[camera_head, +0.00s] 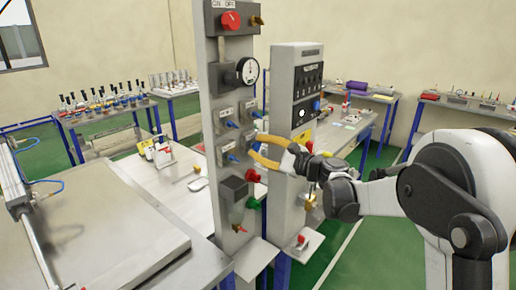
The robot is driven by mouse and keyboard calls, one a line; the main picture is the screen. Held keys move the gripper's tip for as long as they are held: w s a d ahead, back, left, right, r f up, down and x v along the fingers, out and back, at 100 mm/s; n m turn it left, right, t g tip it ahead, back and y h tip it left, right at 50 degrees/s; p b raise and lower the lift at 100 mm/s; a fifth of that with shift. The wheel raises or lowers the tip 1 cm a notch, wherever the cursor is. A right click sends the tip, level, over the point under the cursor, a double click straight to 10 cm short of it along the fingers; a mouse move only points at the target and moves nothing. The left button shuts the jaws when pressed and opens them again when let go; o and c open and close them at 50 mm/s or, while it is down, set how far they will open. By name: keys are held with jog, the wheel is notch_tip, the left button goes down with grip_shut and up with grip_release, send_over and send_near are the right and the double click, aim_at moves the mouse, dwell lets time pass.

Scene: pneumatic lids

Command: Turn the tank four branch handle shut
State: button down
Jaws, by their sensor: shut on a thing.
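Blue branch handles stand on small labelled plates in two rows on the grey upright panel (228,190). They are the upper left handle (231,125), the upper right handle (256,115) and the lower left handle (232,158). The labels are too small to read. My gripper (254,146), with orange fingers, reaches in from the right at the lower right plate. Its fingers are shut around the handle there, which I take as the tank four branch handle. The fingers mostly hide that handle, so its angle cannot be told.
A pressure gauge (247,71) and red knob (231,20) sit higher on the panel. A red knob (252,176) and green knob (253,203) stick out below my gripper. A second grey column (283,215) stands close behind my gripper. A workbench (110,240) lies left.

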jog(key=shift+m, duration=0.3)
jog(key=c, duration=1.1)
grip_release()
jog(key=shift+o, duration=0.2)
jog(key=v, duration=1.2)
jog(key=shift+s, duration=0.15)
